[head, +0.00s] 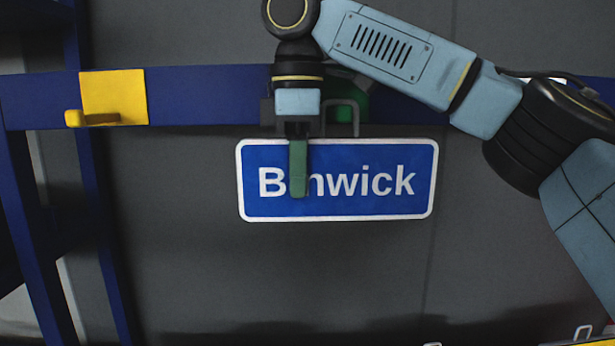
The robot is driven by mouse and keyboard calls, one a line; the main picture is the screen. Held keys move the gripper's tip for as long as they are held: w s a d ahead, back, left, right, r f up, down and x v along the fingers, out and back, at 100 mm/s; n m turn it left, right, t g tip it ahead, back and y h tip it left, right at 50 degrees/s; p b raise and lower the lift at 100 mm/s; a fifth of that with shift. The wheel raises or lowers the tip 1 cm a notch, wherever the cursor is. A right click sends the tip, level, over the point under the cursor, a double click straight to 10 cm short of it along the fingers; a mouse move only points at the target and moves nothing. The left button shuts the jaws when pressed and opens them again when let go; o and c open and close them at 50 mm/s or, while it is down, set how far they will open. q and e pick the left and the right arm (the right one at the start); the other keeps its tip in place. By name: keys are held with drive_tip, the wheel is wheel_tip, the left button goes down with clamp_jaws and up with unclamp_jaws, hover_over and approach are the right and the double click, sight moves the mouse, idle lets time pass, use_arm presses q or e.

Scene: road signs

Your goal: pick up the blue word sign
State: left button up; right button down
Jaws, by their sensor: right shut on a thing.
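The blue word sign (350,195) is a wide blue plate with a white border and white letters that read "B", a hidden letter, then "nwick". It is in the middle of the head view, upright and nearly level, in front of a dark grey wall. My right gripper (298,190) comes down over its top edge, left of the sign's middle. It is shut on the sign. One green finger lies across the front face and covers a letter; the other finger is hidden behind the sign. My left gripper is not in view.
A blue horizontal beam (200,95) runs behind my right arm, with a yellow bracket (112,98) on it at the left. Blue uprights (25,230) stand at the left. A yellow edge (590,342) shows at the bottom right. The space below the sign looks clear.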

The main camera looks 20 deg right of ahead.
drive_tip(key=shift+r, duration=0.5)
drive_tip(key=s+a+b, duration=0.2)
drive_tip(key=s, duration=0.6)
drive_tip(key=s+a+b, duration=0.2)
drive_tip(key=s+a, duration=0.1)
drive_tip(key=s, duration=0.6)
drive_tip(key=shift+s+b, duration=0.2)
drive_tip(key=shift+b, duration=0.1)
